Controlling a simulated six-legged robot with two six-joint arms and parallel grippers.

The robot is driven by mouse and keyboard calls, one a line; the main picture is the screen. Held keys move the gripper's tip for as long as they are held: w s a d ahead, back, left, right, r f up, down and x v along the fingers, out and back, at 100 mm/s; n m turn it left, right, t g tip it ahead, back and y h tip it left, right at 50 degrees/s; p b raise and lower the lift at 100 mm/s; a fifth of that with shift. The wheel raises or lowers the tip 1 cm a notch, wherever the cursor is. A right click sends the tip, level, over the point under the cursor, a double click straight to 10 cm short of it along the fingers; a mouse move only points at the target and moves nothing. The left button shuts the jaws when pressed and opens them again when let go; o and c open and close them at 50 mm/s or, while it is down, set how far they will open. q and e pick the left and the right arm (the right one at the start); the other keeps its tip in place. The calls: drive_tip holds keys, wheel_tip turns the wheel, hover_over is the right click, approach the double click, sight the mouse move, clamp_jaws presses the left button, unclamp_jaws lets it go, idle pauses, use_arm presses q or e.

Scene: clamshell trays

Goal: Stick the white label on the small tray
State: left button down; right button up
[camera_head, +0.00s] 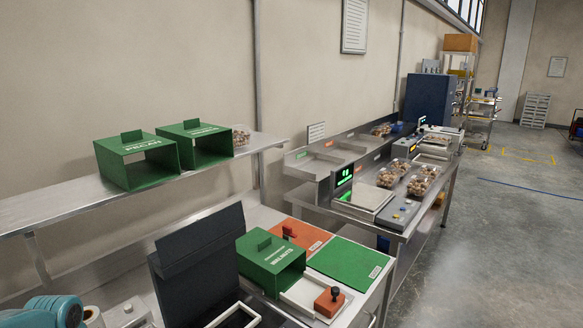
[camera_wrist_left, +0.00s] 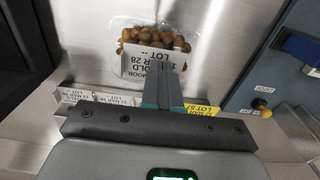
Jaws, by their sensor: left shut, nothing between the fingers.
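In the left wrist view a small clear tray (camera_wrist_left: 190,25) of brown nuts (camera_wrist_left: 150,38) sits on a bare metal surface. A white label (camera_wrist_left: 140,62) with printed lines and "LOT" lies over the near part of the nuts, slightly tilted; I cannot tell whether it is fully stuck down. My left gripper (camera_wrist_left: 164,64) is shut and empty, its fingertips at the label's near edge and hiding part of it. I cannot tell whether they touch it. My right gripper is in neither view.
A row of white labels (camera_wrist_left: 110,98) and a yellow label (camera_wrist_left: 200,109) lie along a strip nearer the wrist. A dark blue unit (camera_wrist_left: 297,45) stands at right. In the head view, several nut trays (camera_head: 418,186) stand on the far bench, beyond green boxes (camera_head: 270,264).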

use_arm(q)
wheel_tip(320, 180, up, 8)
drive_tip(key=p, duration=0.5)
drive_tip(key=shift+p, duration=0.4)
drive_tip(key=shift+s+f, duration=0.1)
